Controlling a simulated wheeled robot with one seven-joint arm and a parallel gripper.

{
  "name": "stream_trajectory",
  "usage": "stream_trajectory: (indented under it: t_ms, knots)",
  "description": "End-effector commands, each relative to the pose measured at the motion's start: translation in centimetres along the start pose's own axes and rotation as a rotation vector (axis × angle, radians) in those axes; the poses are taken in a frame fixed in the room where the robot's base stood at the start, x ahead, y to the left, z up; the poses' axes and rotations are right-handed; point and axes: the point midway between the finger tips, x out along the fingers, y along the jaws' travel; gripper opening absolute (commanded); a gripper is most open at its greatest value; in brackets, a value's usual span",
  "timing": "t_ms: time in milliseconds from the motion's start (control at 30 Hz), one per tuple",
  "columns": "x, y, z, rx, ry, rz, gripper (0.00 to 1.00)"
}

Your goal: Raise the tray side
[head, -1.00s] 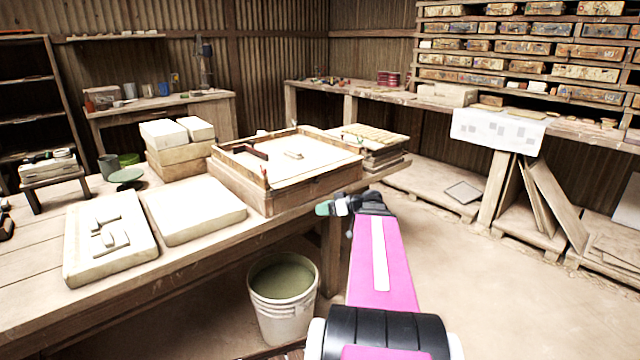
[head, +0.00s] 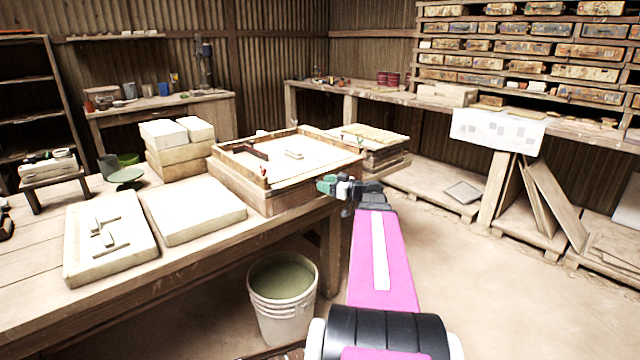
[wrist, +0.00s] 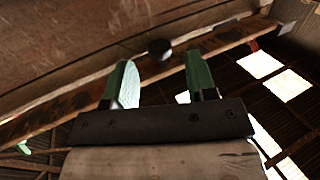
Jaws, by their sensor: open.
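The wooden tray (head: 225,168) sits near the right end of the long workbench, with low raised rims around a pale surface. A small light block lies on that surface, and a dark reddish bar stands at its left. My gripper (head: 326,185) is just off the tray's right front corner, close to its outer wall. In the wrist view, my gripper (wrist: 162,76) is open, its two green fingers apart. A dark round knob (wrist: 160,48) shows beyond and between the fingertips, in front of a long wooden board (wrist: 60,95). I cannot tell whether the fingers touch anything.
A white bucket (head: 283,312) of murky liquid stands on the floor below the bench. Pale slabs (head: 195,210) and stacked blocks (head: 180,150) lie left of the tray. A stack of boards (head: 375,145) stands behind it.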

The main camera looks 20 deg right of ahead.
Motion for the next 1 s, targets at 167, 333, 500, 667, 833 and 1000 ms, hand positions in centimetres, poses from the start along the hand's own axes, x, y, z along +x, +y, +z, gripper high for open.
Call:
stream_trajectory:
  t_ms: [167, 333, 500, 667, 833, 1000]
  knots:
    - [2.0, 0.0, 0.0, 0.0, 0.0, -0.001, 0.52]
    - [2.7, 0.0, 0.0, 0.001, 0.0, 0.0, 0.52]
    - [2.7, 0.0, 0.0, 0.001, -0.001, 0.0, 0.52]
    - [2.7, 0.0, 0.0, 0.001, -0.001, 0.0, 0.29]
    - [2.7, 0.0, 0.0, 0.001, -0.001, 0.0, 0.04]
    - [2.7, 0.0, -0.1, 0.005, -0.011, 0.0, 0.04]
